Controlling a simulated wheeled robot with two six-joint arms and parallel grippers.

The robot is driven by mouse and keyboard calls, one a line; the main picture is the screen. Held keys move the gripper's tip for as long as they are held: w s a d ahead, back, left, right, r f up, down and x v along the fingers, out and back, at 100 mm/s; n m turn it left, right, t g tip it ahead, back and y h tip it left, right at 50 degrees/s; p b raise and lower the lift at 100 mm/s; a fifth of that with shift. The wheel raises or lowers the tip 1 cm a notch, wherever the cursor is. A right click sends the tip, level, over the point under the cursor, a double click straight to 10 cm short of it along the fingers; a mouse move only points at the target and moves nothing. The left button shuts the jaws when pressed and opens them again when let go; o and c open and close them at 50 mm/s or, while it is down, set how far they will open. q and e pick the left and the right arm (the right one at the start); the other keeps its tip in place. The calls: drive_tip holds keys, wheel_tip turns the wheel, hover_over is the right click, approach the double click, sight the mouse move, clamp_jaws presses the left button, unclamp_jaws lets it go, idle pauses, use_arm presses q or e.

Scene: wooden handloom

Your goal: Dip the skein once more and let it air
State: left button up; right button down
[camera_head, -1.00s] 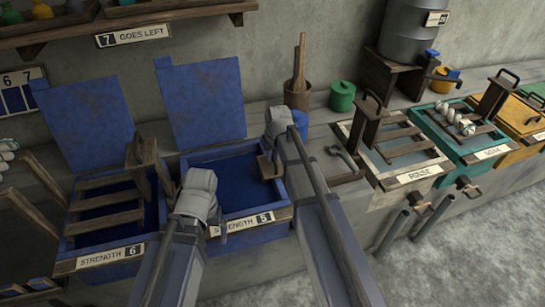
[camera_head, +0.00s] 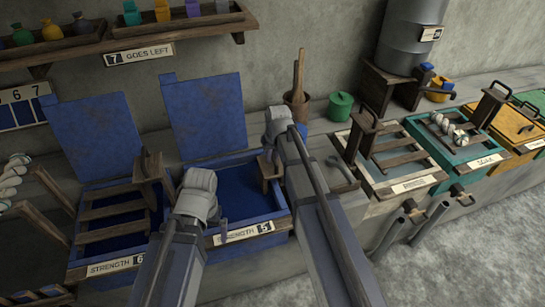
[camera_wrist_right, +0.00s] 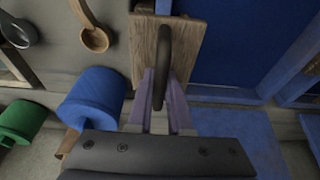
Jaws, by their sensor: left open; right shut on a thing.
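The Strength 5 vat (camera_head: 287,212) is blue, with its lid raised behind it and dark blue liquid (camera_head: 235,187) inside. My right gripper (camera_head: 275,152) is at the vat's right side. In the right wrist view it (camera_wrist_right: 160,95) is shut on a dark loop handle (camera_wrist_right: 164,50) fixed to a wooden board (camera_wrist_right: 143,45). This board (camera_head: 266,172) also shows in the head view. No skein shows on it; whatever hangs below is hidden. My left gripper (camera_head: 223,228) is open and empty over the vat's front edge, by the label.
The Strength 6 vat (camera_head: 75,262) with a wooden rack (camera_head: 118,207) stands at left. The rinse vat (camera_head: 405,187) and the soak vat (camera_head: 487,163), with whitish skeins (camera_head: 448,128), stand at right.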

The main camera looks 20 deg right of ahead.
drive_tip(key=w+p+v, duration=0.3)
drive_tip(key=p+v, duration=0.8)
drive_tip(key=shift+r, duration=0.75)
unclamp_jaws()
drive_tip(key=shift+s, duration=0.1)
drive_tip(key=w+p+v, duration=0.1)
drive_tip(key=p+v, duration=0.6)
drive_tip(key=shift+w+r, duration=0.15)
drive_tip(key=shift+w, duration=0.2)
